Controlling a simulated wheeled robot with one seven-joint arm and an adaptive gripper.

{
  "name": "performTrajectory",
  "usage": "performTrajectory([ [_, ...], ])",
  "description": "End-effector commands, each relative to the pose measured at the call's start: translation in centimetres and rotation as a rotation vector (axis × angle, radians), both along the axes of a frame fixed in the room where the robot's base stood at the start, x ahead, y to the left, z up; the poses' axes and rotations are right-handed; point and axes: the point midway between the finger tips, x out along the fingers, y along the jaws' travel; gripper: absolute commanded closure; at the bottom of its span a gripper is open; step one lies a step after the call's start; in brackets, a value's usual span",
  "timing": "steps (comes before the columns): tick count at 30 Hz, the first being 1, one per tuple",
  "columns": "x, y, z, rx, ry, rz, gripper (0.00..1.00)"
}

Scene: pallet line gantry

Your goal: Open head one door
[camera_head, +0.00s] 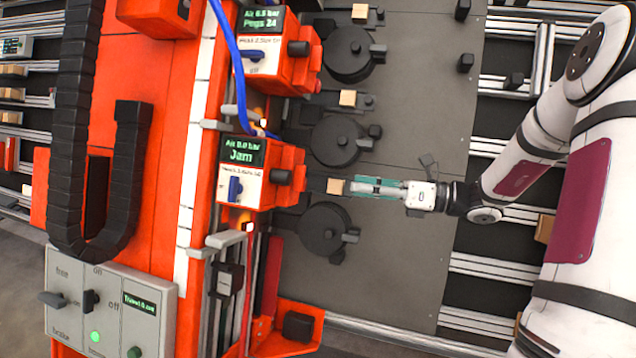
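Two orange heads with small screens face the plate. The lower head (275,180) reads "Jam" on its screen (242,151), with a blue switch (235,188) below and a black knob (280,177) on its side. The upper head (285,65) reads "Pegs 24" and has its own black knob (298,48). The head labels are too small to read surely. My gripper (354,187) points left, level with the lower head and right of its knob, apart from it.
Black round fixtures (324,229) line the grey plate (405,245), with tan blocks beside them. A control box (110,312) with switches stands lower left. A blue hose (235,65) and black cable chain (75,130) run along the orange frame. Rails (490,265) lie at right.

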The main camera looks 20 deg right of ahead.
Motion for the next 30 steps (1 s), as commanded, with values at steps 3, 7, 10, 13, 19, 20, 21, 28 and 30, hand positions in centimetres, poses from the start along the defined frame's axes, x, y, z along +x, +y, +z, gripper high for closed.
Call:
performTrajectory([
  [3,0.5,-0.4,-0.2,0.029,0.006,-0.02,0.68],
  [7,1.2,0.7,-0.2,0.029,0.005,-0.017,0.68],
  [10,2.2,2.1,-0.2,0.026,0.006,-0.015,0.68],
  [13,3.3,3.8,-0.2,0.027,0.006,-0.014,0.68],
  [19,5.6,7.0,-0.3,0.025,0.006,-0.015,0.68],
  [20,5.9,7.4,-0.3,0.025,0.005,-0.016,0.68],
  [21,6.3,8.0,-0.3,0.025,0.004,-0.015,0.68],
  [28,7.9,10.1,-0.2,0.025,0.006,-0.017,0.68],
  [30,8.1,10.5,-0.2,0.024,0.006,-0.017,0.68],
])
